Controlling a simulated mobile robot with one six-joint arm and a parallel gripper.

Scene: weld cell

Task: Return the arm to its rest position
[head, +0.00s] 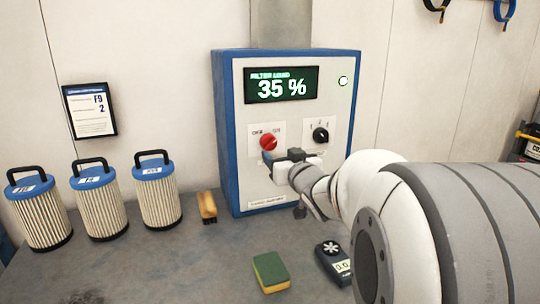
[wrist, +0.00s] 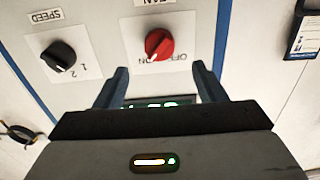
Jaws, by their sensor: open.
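My arm reaches in from the right in the head view. My gripper (head: 272,157) is in front of the lower left of the control box (head: 228,140), close to the red knob (head: 268,142). In the wrist view, my gripper (wrist: 160,76) has its two blue fingers spread with nothing between them. The red knob also shows there (wrist: 158,44), just beyond the fingertips and apart from them.
A black speed knob (head: 320,135) is at right. Blue-topped filters (head: 101,200), a brush (head: 207,207), a sponge (head: 271,271) and a handheld meter (head: 333,262) stand or lie on the bench.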

